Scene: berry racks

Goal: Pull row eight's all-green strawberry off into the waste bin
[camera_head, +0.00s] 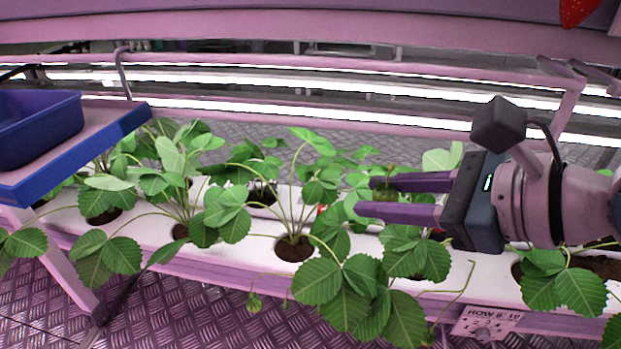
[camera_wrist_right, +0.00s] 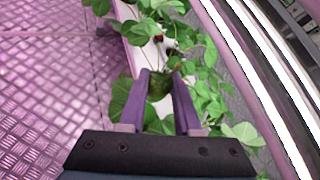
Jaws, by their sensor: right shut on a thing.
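My right gripper (camera_head: 398,198) comes in from the right above the white planting gutter (camera_head: 255,222), its two purple fingers pointing left. It is shut on a green strawberry (camera_head: 385,194), which sits between the fingers among the leaves. In the right wrist view the fingers (camera_wrist_right: 162,82) close around the dull green berry (camera_wrist_right: 159,86); whether its stem is still joined to a plant cannot be told. A dark blue open bin (camera_head: 40,125) stands on a blue-edged tray at the far left. My left gripper is not in view.
Several strawberry plants (camera_head: 345,290) fill the gutter, with leaves hanging over its front. Another small greenish berry (camera_head: 254,302) hangs below the front edge. A partly legible row sign (camera_head: 487,322) is at lower right. Pink rails and bright light strips run behind.

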